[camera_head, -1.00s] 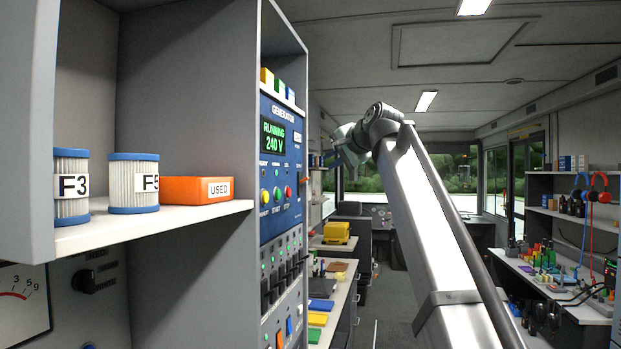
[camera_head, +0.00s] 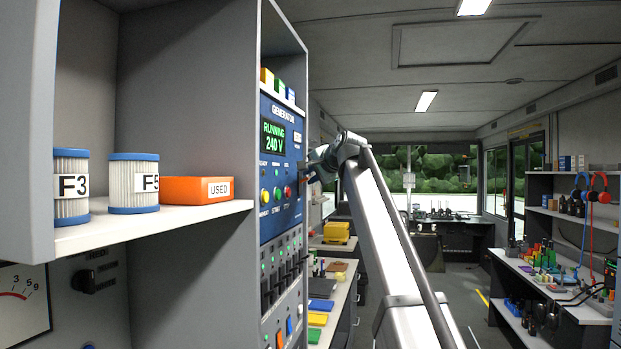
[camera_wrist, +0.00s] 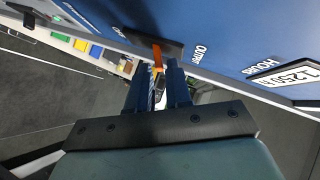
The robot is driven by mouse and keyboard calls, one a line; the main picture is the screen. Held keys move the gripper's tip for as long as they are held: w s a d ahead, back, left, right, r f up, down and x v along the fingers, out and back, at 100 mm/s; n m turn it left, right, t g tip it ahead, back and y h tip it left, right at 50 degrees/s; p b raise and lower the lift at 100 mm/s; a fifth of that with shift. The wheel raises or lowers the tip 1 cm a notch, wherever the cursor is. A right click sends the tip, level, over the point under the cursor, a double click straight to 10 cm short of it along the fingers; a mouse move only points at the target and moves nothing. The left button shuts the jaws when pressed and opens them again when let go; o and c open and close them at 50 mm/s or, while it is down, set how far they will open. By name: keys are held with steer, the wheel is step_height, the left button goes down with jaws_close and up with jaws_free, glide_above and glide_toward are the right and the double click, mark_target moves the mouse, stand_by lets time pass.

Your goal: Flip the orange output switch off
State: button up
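The orange output switch (camera_wrist: 157,55) shows in the wrist view as a lever on a dark plate beside the word OUTPUT on the blue generator panel (camera_head: 283,112). My gripper (camera_wrist: 158,76) has its two dark blue fingers apart, with the lever's end at the gap between their tips. I cannot tell whether a finger touches it. In the head view my gripper (camera_head: 309,168) is at the panel's right edge, and the switch is not clear there. The green screen (camera_head: 273,138) reads RUNNING 240 V.
Lower are black sliders (camera_head: 282,276) and an orange rocker (camera_head: 279,341). A shelf (camera_head: 150,229) with filters and an orange USED box stands at left. The aisle at right is clear.

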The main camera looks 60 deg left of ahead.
steer(key=shift+a+f, duration=0.25)
steer(key=shift+a, duration=0.35)
steer(key=shift+c, duration=0.2)
jaws_close()
